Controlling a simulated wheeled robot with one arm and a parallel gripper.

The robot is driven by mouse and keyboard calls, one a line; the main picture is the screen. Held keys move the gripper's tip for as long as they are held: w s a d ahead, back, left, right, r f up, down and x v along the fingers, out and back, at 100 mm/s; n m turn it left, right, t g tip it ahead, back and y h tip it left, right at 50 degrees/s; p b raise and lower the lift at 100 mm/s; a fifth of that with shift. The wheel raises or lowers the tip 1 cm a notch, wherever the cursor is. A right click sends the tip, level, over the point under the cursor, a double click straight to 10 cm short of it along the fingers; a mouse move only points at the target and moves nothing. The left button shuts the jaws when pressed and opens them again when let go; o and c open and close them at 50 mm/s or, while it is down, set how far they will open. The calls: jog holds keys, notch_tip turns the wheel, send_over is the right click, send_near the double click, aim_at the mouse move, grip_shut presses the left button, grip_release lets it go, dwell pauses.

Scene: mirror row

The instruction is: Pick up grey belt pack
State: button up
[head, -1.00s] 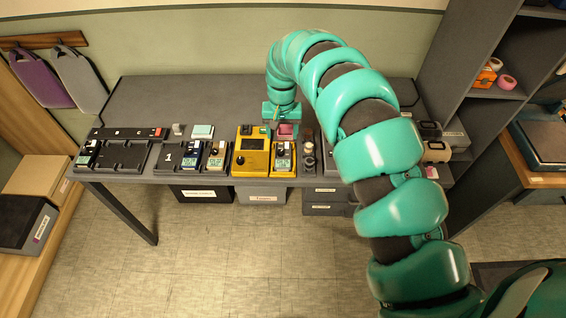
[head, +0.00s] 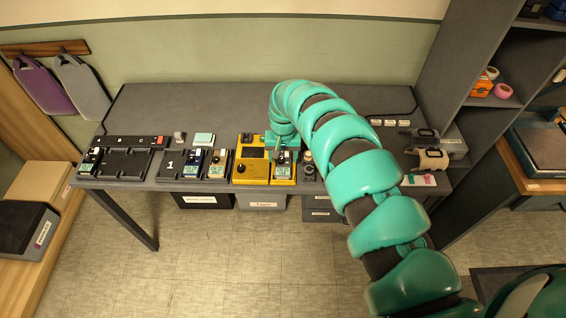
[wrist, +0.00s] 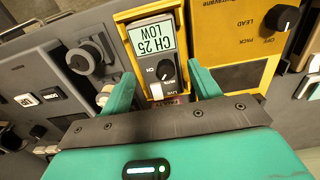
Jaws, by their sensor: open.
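A grey belt pack (wrist: 152,55) with a screen reading "CH 25 LOW", a black knob and a white switch sits in a yellow cradle. In the head view the pack (head: 283,170) is at the front of the table, partly covered by my gripper (head: 282,153). In the wrist view my gripper (wrist: 160,90) is open, one finger on each side of the pack's lower part. I cannot tell whether the fingers touch it. Nothing is held.
A yellow unit (head: 251,165) stands directly left of the cradle. Further left are a blue pack (head: 195,162) and a pale pack (head: 217,164) in dock 1. A grey unit with knobs (wrist: 90,58) is close on the other side. The table's back left is clear.

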aim_at(283, 165)
jog(key=shift+s+f+p, duration=0.1)
jog(key=shift+f+p, duration=0.2)
jog(key=shift+f, duration=0.9)
jog(key=c, duration=0.8)
jog(key=shift+r, duration=0.1)
jog(key=shift+c, duration=0.2)
